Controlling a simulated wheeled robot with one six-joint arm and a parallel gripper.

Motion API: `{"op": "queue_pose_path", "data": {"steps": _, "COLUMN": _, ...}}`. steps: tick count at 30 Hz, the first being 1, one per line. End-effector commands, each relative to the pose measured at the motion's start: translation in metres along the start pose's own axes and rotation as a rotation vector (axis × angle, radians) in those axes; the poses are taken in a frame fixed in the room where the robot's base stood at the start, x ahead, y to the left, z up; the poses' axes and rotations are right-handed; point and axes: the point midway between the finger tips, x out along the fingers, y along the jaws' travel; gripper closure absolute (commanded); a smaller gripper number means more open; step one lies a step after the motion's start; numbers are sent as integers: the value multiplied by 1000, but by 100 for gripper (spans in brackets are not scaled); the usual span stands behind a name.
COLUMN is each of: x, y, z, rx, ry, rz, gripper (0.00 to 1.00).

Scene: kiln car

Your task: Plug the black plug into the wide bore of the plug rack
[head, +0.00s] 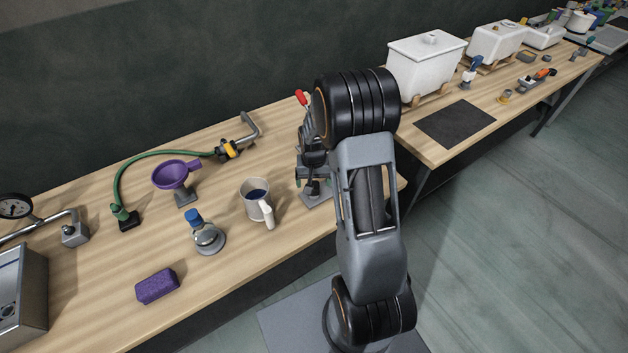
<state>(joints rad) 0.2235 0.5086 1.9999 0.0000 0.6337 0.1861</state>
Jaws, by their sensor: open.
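I cannot make out the black plug or the plug rack with its wide bore in the head view. My arm stands upright right of the middle and covers part of the bench. I cannot pick out my gripper; the end of my arm seems hidden behind its own upper joint. A dark upright device with a red handle (302,97) stands on a grey base plate (317,198) just left of my arm, partly covered by it. I cannot tell for certain what that device is.
The far bench holds white lidded boxes (424,68) and a dark mat (455,123).

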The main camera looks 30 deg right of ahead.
Motion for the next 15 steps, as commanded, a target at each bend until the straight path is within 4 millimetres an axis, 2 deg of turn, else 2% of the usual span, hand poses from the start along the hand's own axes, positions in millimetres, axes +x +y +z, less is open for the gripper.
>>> {"op": "queue_pose_path", "data": {"steps": 15, "x": -10, "y": 0, "z": 0, "rx": 0, "ry": 0, "rz": 0, "gripper": 15}}
